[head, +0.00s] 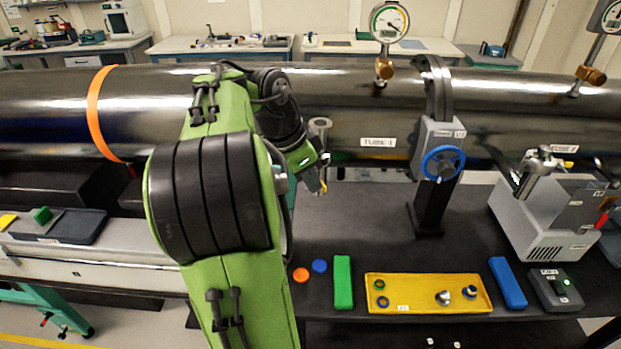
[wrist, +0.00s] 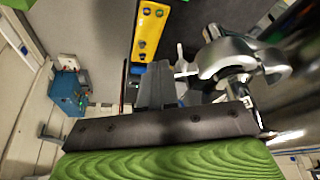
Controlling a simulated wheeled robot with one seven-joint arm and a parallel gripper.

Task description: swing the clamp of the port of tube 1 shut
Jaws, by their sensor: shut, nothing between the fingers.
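Tube 1 (head: 345,125) is the long shiny dark tube across the head view, with its "TUBE 1" label. Its port (head: 320,124) is a short grey metal stub beside my wrist, partly hidden by my arm. In the wrist view the silver clamp (wrist: 235,58) shows large at the right, with a curved jaw and a bolt; I cannot tell how far it stands open. My gripper (head: 322,186) is low in front of the tube. In the wrist view my gripper (wrist: 157,85) is shut and empty, just left of the clamp; contact is unclear.
The yellow tray (head: 410,306) holds small rings and fittings on the dark bench. A green block (head: 343,282) and a blue block (head: 508,283) flank it. A stand with a blue handwheel (head: 443,163) and a grey pump unit (head: 560,215) stand right.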

